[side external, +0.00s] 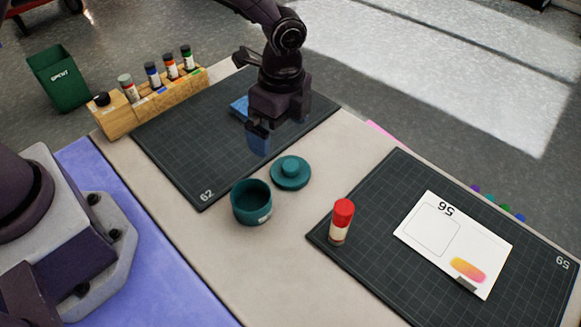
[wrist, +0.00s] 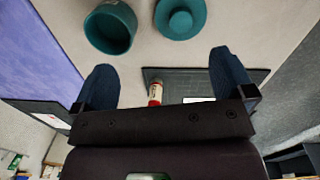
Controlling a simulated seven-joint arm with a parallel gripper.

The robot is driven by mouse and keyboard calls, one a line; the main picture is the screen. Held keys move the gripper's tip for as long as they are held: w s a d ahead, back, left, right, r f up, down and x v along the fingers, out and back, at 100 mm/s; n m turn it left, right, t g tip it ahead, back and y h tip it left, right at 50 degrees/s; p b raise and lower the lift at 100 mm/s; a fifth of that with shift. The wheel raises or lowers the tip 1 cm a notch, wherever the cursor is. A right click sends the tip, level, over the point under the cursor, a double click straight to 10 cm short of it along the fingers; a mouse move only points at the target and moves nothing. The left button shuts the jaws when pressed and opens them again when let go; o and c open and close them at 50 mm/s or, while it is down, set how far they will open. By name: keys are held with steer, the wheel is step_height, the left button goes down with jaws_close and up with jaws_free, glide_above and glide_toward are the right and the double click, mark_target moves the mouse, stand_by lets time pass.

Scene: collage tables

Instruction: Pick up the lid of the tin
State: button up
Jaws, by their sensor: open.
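The teal lid (side external: 291,173), round with a knob on top, lies flat on the beige table just beside the tin. The teal tin (side external: 251,203) stands upright and uncovered, with a small pale label on its side. In the wrist view the lid (wrist: 181,18) is at the top middle and the tin (wrist: 110,28) is left of it, partly cut off. My gripper (side external: 258,135) hangs over the dark mat, behind and left of the lid in the side view. In the wrist view its fingers (wrist: 165,80) are wide apart, with nothing held between them.
A red-capped glue stick (side external: 341,222) stands at the edge of the right cutting mat (side external: 360,205), near the lid. A white card (side external: 455,243) lies on that mat. A wooden rack (side external: 150,107) with several bottles stands behind the left mat (side external: 185,165).

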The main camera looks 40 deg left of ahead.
mark_target(292, 166)
steer(key=f+m, duration=0.1)
steer(key=f, duration=0.3)
steer(key=w+f+m, duration=0.1)
steer(key=f, duration=0.3)
steer(key=w+f+m, duration=0.1)
steer(key=f, duration=0.3)
steer(key=shift+w+d+f+t, duration=0.1)
steer(key=shift+w+d+t, duration=0.05)
steer(key=shift+d+t, duration=0.25)
steer(key=c, duration=0.7)
